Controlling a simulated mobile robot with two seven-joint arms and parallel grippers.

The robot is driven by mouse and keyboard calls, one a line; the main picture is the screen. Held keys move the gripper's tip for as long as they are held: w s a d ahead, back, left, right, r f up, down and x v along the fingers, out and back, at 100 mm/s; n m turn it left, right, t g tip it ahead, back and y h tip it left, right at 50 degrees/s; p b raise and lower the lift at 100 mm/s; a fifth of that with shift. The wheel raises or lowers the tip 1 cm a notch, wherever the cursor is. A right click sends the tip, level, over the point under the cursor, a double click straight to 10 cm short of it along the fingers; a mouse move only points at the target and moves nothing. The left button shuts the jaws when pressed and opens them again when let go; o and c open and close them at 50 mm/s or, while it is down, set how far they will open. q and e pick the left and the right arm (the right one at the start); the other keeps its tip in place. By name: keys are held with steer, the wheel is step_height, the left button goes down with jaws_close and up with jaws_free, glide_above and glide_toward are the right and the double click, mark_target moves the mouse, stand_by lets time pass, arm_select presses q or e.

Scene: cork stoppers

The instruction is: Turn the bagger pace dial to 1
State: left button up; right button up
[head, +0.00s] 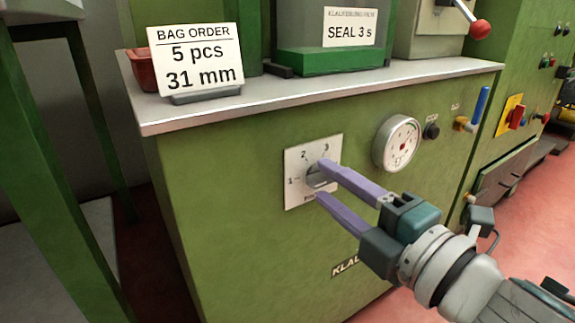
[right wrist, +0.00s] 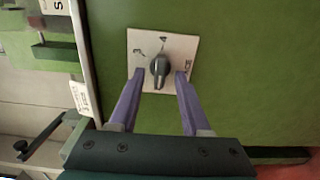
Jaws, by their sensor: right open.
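The pace dial (head: 314,180) is a dark knob on a white square plate (head: 297,158) on the green cabinet's front. The plate shows 1 at left, 2 at top and 3 at upper right in the head view. My right gripper (head: 320,181) is open, with one purple finger on each side of the knob. In the right wrist view the knob (right wrist: 159,68) stands between the open fingertips, with small gaps visible. Its bar lies roughly up and down in that view. In the head view a finger partly covers the knob, and I cannot tell surely which number it points to. My left gripper is not in view.
A pressure gauge (head: 397,143), a black knob (head: 431,131) and a blue-handled lever (head: 479,105) sit right of the dial. A metal ledge (head: 270,96) above holds a bag order sign (head: 196,60) reading 5 pcs, 31 mm. The panel left of the dial is clear.

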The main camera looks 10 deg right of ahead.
steer(key=shift+s, duration=0.1)
steer(key=shift+s+d, duration=0.1)
steer(key=shift+s, duration=0.15)
steer(key=p+v, duration=0.3)
steer(key=v, duration=0.6)
